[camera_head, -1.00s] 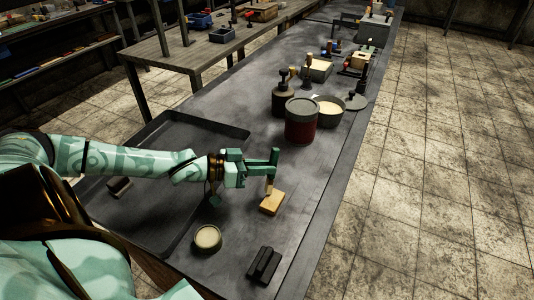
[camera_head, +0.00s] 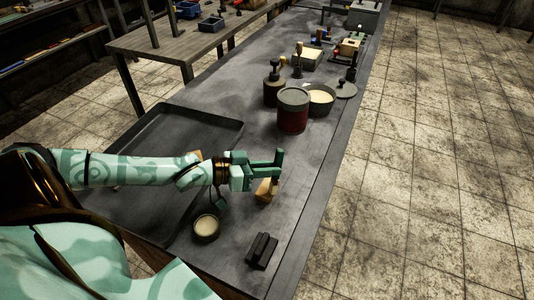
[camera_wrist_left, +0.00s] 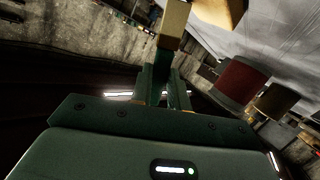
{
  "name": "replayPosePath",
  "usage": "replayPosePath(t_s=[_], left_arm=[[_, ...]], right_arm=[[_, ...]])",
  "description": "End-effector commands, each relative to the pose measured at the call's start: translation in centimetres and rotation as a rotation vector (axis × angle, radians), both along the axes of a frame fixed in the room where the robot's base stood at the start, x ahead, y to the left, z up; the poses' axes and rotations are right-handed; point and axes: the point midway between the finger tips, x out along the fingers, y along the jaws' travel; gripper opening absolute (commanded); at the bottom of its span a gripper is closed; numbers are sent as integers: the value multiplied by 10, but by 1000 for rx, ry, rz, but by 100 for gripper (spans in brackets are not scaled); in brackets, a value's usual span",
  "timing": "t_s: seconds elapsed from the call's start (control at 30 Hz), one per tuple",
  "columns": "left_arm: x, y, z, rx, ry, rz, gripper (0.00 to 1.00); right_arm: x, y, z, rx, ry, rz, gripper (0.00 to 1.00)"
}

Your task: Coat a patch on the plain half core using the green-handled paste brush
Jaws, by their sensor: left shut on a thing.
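The plain half core (camera_head: 262,196), a tan block, sits on the grey bench at the front, partly hidden by my left gripper. My left gripper (camera_head: 268,172) is above it, shut on the paste brush. In the left wrist view the brush (camera_wrist_left: 173,24) shows a pale tan end above a green part between the fingers. The half core's tan edge (camera_wrist_left: 222,10) shows beside it at the top. I cannot tell whether brush and core touch. A small round dish of cream paste (camera_head: 206,226) stands to the left and nearer. My right gripper is out of view.
A dark stepped block (camera_head: 262,251) lies at the front. A large shallow tray (camera_head: 215,124) is on the left under my arm, with a tan piece (camera_head: 197,155) partly hidden. A red can (camera_head: 292,112) and a cream-filled bowl (camera_head: 320,100) stand beyond.

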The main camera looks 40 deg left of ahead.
Motion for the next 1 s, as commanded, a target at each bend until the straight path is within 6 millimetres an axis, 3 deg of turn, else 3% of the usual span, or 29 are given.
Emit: replayPosePath(t_s=[0.5,0.83,1.0], left_arm=[[-10,38,0,2,-1,0,0],[-10,39,2,-1,-3,1,0],[-10,39,15,0,-5,0,0]], right_arm=[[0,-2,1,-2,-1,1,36],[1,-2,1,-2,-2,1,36],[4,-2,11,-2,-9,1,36]])
